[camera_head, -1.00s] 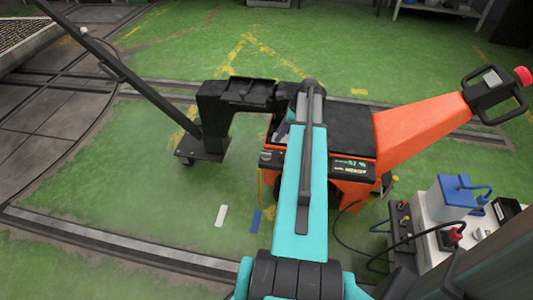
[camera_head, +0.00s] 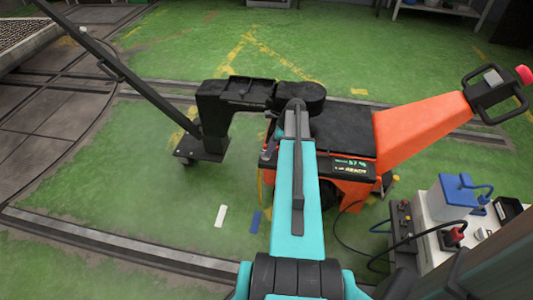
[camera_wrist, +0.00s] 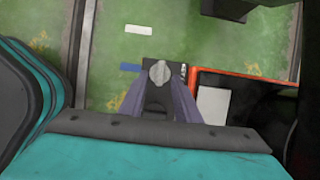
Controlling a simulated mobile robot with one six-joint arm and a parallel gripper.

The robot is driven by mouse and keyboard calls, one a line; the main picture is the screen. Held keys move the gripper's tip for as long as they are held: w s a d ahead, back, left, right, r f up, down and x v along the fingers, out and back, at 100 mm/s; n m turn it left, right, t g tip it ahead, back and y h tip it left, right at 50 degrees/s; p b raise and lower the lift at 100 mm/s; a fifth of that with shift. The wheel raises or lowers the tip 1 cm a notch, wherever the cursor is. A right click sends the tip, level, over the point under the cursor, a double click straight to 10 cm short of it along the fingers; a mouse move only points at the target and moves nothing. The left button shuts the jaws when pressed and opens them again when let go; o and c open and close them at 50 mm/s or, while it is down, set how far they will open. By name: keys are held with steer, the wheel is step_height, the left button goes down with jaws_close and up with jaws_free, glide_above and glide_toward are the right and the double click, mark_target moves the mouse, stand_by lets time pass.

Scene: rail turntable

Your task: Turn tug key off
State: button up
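The tug is an orange machine (camera_head: 420,130) with a black top and a tiller at right. Its lit display (camera_head: 350,165) shows a green figure and "READY". In the wrist view a small silvery, rounded key (camera_wrist: 159,73) shows over a dark block. My gripper (camera_wrist: 159,82) has its two grey-purple fingers either side of the dark block, with their tips close to the key. I cannot tell whether the fingers touch the key. In the head view my arm hides the key and the fingertips.
A black towing arm with a long bar (camera_head: 130,75) stands at left. A charger box (camera_head: 450,195) with cables stands at lower right, and a cable runs toward the tug. Green floor (camera_head: 110,190) left of the tug is mostly clear, with white and blue floor marks.

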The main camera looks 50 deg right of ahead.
steer(key=shift+x, duration=1.75)
